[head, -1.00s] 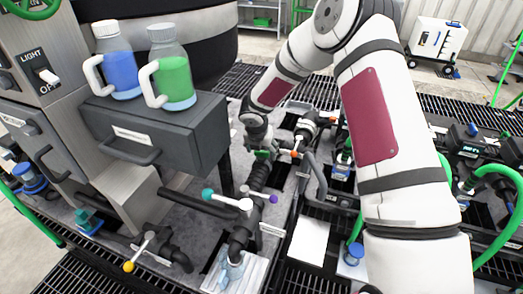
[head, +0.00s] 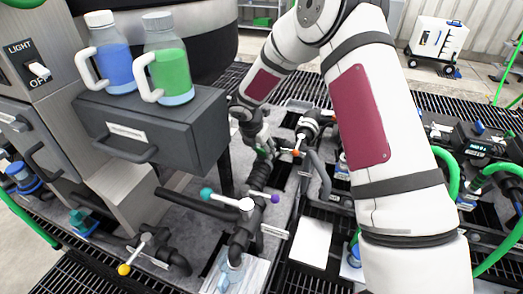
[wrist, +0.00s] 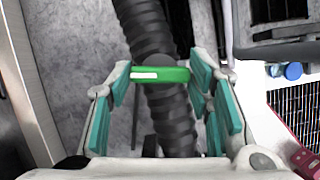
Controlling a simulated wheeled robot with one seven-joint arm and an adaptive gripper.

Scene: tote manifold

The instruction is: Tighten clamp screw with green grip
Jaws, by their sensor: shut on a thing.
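The clamp screw's green grip (wrist: 175,75) is a short green bar with a white stripe, lying crosswise over a black ribbed hose (wrist: 168,118) in the wrist view. My gripper (wrist: 160,76) has its teal-padded fingers at the two ends of the bar and is shut on it. In the head view my gripper (head: 260,143) is low over the black piping, and only a little of the green grip shows under it. The screw's shaft and the clamp itself are hidden or too small to tell.
A dark drawer box (head: 165,125) with a blue bottle (head: 112,60) and a green bottle (head: 170,68) stands left of my arm. A valve with a teal-tipped lever (head: 228,201) is in front. A purple-tipped lever and an orange-tipped valve (head: 297,153) are close to my gripper.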

